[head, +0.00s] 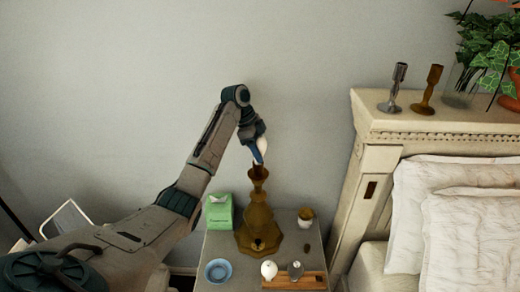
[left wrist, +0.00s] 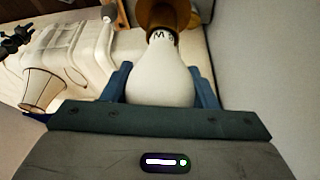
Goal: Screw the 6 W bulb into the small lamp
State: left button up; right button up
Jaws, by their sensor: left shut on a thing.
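The small lamp (head: 258,217) is a brass-coloured base with a narrow neck, standing on the nightstand. My left gripper (head: 261,154) is above the lamp's top and shut on a white bulb (head: 262,145). In the left wrist view the bulb (left wrist: 160,75) sits between the blue fingers, with its marked neck pointing away from the gripper. The marking shows a "W"; the digit is hard to read. The bulb's end is at the brown socket (left wrist: 163,12), which hides its tip. I cannot tell whether the threads are engaged. My right gripper is not in view.
On the nightstand (head: 222,246) are a green tissue box (head: 219,212), a blue bowl (head: 217,271), a small cup (head: 305,217) and a wooden tray (head: 312,281). A white bulb (head: 268,270) and a clear bulb (head: 295,269) are at the tray. The headboard (head: 400,128) stands right.

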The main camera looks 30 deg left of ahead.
pick_arm(q)
jog(key=o, duration=0.8)
jog(key=n+t+y, duration=0.1)
jog(key=n, duration=0.2)
jog(key=n+t, duration=0.1)
jog(key=n, duration=0.3)
jog(key=shift+w+a+y, duration=0.1)
jog(key=shift+w+y, duration=0.05)
jog(key=shift+y, duration=0.25)
jog(key=n+y, duration=0.1)
jog(key=n, duration=0.2)
jog(key=n+t+y, duration=0.1)
jog(key=n, duration=0.2)
jog(key=shift+a, duration=0.15)
jog(key=n+y, duration=0.1)
jog(key=n, duration=0.3)
jog(key=shift+a+y, duration=0.1)
jog(key=shift+y, duration=0.3)
jog(key=n+y, duration=0.1)
jog(key=n, duration=0.2)
jog(key=shift+n+g, duration=0.3)
jog(key=shift+g, duration=0.1)
jog(key=n+y, duration=0.1)
jog(key=n, duration=0.2)
jog(key=shift+a+g, duration=0.15)
jog(key=shift+g, duration=0.25)
jog(key=n+g+y, duration=0.1)
jog(key=n, duration=0.3)
jog(key=shift+a, duration=0.1)
